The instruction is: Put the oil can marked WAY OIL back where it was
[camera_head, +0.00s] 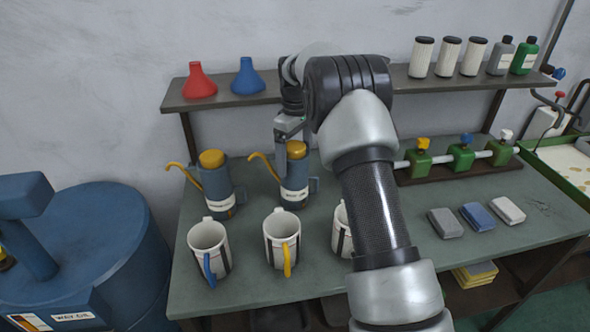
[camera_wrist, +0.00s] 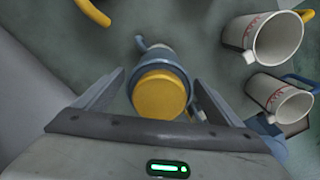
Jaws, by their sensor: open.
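Two blue oil cans with yellow lids and yellow spouts stand upright on the green bench in the head view: a left can (camera_head: 216,190) and a right can (camera_head: 295,185). Each has a pale label, too small to read, so I cannot tell which is marked WAY OIL. My gripper (camera_head: 291,140) is at the top of the right can, pointing down. In the wrist view, that can's yellow lid (camera_wrist: 160,95) lies between the open fingers of my gripper (camera_wrist: 158,78), with a gap on both sides. My arm hides part of the bench.
White mugs (camera_head: 208,248) (camera_head: 281,238) stand in front of the cans. A shelf (camera_head: 300,92) with funnels and bottles runs behind. A blue drum (camera_head: 100,240) labelled WAY OIL is at left. Green valves (camera_head: 460,157) and several blocks (camera_head: 477,216) are at right.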

